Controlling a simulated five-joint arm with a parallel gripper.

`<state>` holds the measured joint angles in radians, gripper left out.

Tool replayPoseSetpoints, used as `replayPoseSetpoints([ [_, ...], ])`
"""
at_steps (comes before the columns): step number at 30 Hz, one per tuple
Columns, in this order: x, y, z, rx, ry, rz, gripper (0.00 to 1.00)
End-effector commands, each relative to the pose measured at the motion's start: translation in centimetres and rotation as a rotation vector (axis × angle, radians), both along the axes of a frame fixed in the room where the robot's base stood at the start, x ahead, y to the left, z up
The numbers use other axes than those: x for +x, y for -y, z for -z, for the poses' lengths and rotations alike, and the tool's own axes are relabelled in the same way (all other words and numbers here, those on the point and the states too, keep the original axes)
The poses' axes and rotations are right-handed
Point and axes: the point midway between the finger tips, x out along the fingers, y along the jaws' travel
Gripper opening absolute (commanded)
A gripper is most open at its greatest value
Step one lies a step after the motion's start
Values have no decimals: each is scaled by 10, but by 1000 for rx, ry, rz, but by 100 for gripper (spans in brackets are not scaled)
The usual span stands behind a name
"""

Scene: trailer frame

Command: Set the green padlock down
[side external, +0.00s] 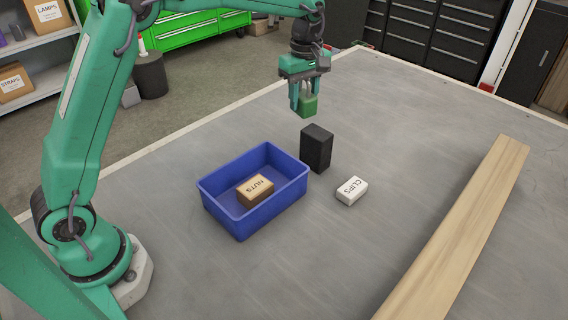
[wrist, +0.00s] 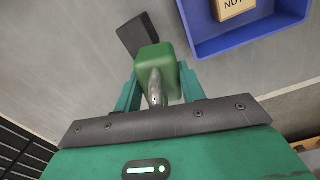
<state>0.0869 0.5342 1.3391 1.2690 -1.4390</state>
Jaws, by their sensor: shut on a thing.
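The green padlock (side external: 308,105) hangs upright from my gripper (side external: 305,88), with its body below the fingers. In the wrist view the padlock (wrist: 155,58) is between the two fingers of my gripper (wrist: 158,88), its grey shackle toward the palm. My gripper is shut on it. The padlock is held above the grey table (side external: 400,110), beyond the black block (side external: 316,147) in the side view. The fingers hide part of the shackle.
A blue bin (side external: 227,214) holds a tan NUTS box (side external: 255,190). A white CLIPS box (side external: 352,190) lies right of the bin. A long wooden plank (side external: 465,220) lies at the right. The table behind the black block is clear.

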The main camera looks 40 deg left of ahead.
Motion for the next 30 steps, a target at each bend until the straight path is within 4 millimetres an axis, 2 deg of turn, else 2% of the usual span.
replayPoseSetpoints([
  [3,15,-25,4,-1,3,-84,4],
  [13,35,-70,12,0,3,-227,4],
  [22,34,-66,51,0,1,-219,4],
  [30,34,-66,62,0,3,-218,4],
])
